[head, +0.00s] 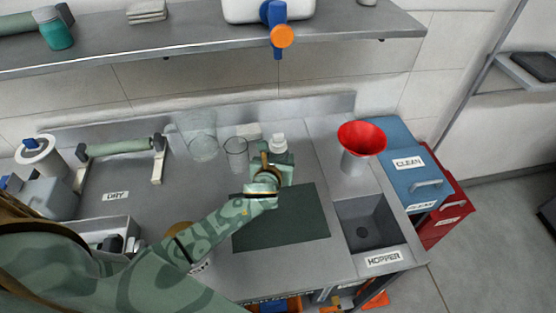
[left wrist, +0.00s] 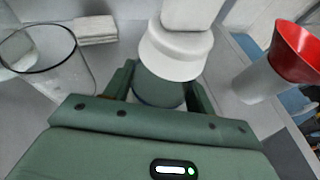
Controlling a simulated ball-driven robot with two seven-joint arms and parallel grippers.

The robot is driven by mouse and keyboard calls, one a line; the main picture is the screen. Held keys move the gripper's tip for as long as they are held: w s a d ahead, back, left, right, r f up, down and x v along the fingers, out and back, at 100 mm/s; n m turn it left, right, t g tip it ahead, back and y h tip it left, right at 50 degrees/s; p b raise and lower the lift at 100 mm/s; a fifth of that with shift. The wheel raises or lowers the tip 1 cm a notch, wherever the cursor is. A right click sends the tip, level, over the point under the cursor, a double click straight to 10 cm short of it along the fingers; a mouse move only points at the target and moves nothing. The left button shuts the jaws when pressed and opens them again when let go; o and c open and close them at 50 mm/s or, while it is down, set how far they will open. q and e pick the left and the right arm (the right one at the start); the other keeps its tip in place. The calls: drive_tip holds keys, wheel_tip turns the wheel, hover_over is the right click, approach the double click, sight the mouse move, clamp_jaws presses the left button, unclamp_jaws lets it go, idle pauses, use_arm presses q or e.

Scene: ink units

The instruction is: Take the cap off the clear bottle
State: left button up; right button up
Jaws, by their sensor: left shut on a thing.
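The bottle has a white cap (head: 278,142) and stands near the back of the steel counter. In the left wrist view the cap (left wrist: 172,52) is large, with a white upper part above its wider collar. Below it the bottle's body (left wrist: 158,90) looks grey-green and sits between the fingers. My left gripper (head: 274,160) is shut on the bottle's body, below the cap. The cap is on the bottle. The lower body is hidden by my gripper in both views. My right gripper does not show.
A clear glass (head: 236,157) and a larger clear vessel (head: 201,142) stand left of the bottle. A red funnel (head: 362,138) stands on the right, behind the hopper basin (head: 370,222). A dark mat (head: 285,225) in front is bare. A shelf (head: 200,45) hangs above.

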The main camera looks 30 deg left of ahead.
use_arm(q)
drive_tip(key=s+d+r+p, duration=0.1)
drive_tip(key=r, duration=0.1)
drive_tip(key=s+r+p, duration=0.1)
drive_tip(key=r, duration=0.2)
drive_tip(key=s+d+r+p, duration=0.1)
drive_tip(key=r, duration=0.1)
drive_tip(key=shift+s+d+r, duration=0.2)
drive_tip(key=shift+d, duration=0.1)
drive_tip(key=p, duration=0.2)
approach(283, 146)
drive_tip(key=shift+s+d+r, duration=0.25)
drive_tip(key=shift+d, duration=0.5)
drive_tip(key=shift+s+d+r, duration=0.25)
drive_tip(key=shift+d, duration=0.45)
drive_tip(key=shift+s+d+r, duration=0.25)
drive_tip(key=shift+d, duration=0.5)
drive_tip(key=o, duration=0.5)
drive_tip(key=c, duration=0.6)
